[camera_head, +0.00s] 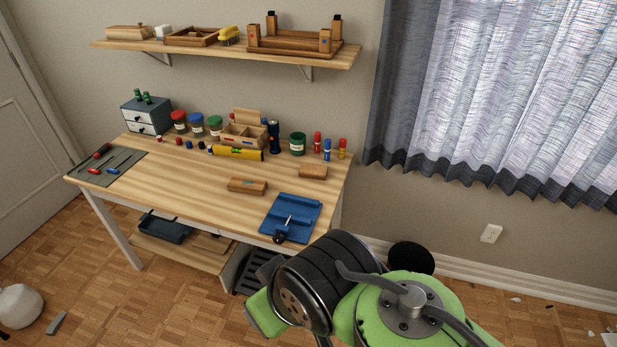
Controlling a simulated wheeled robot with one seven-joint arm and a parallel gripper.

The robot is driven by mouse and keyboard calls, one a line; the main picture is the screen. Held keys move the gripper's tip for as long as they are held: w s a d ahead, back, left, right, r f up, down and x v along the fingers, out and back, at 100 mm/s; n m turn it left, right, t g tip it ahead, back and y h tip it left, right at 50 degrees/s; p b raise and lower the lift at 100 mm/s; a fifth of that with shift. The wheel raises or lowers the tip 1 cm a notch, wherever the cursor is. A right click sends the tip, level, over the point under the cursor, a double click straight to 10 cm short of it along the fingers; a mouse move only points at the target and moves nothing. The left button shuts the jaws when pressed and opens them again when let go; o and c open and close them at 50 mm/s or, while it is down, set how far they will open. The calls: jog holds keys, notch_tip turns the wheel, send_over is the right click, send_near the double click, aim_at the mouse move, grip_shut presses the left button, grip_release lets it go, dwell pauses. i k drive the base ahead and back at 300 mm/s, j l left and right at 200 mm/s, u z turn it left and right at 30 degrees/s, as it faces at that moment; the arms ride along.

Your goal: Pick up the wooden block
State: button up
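A plain brown wooden block (313,172) lies on the right part of the desktop, near the back. A second wooden piece (247,186) with a small blue-green mark lies nearer the middle; I cannot tell for certain which of the two is the task's block. My green and black arm fills the lower right of the view, in front of the desk. The fingers of my gripper do not show, and no part of my arm touches either wooden piece.
The light wooden desk (180,185) has a blue fixture (291,215) at its front right corner. A yellow tube (238,153), jars and a wooden organizer line the back. A grey tool mat (122,160) lies at left. The middle left of the desktop is clear.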

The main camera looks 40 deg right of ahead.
aim_at(243, 185)
jog(key=z, duration=0.65)
jog(key=i+j+z, duration=0.35)
jog(key=i+j, duration=0.25)
jog(key=i+j+z, duration=0.4)
jog(key=i+j, duration=0.2)
jog(key=j, duration=0.15)
